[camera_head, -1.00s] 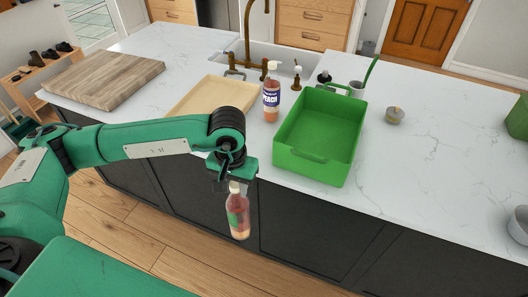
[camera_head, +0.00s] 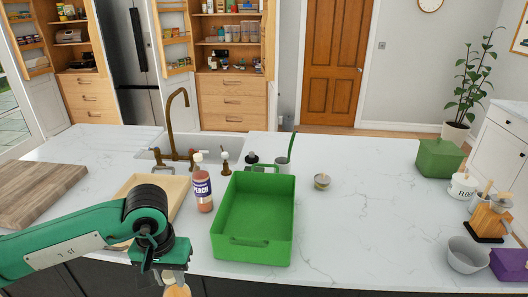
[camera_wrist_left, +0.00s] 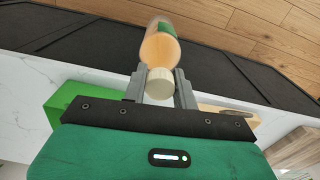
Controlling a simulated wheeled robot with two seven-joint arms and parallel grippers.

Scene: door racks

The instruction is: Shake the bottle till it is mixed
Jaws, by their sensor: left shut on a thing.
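My left gripper (camera_head: 173,274) is low at the front of the counter, left of the green bin. It is shut on a bottle (camera_head: 178,291), of which only the top shows at the bottom edge of the head view. In the left wrist view the gripper (camera_wrist_left: 158,88) has its fingers on either side of the pale cap of the bottle (camera_wrist_left: 160,46), which hangs in front of the dark cabinets. The bottle has orange contents and a partly green label. A second bottle (camera_head: 203,190), labelled peach, stands on the counter. My right gripper is not in view.
A green bin (camera_head: 285,222) stands right of the peach bottle. A wooden tray (camera_head: 130,185) and a cutting board (camera_head: 38,192) lie to the left. A sink (camera_head: 215,145) with a brass faucet is behind. The counter (camera_head: 350,225) right of the bin is mostly clear.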

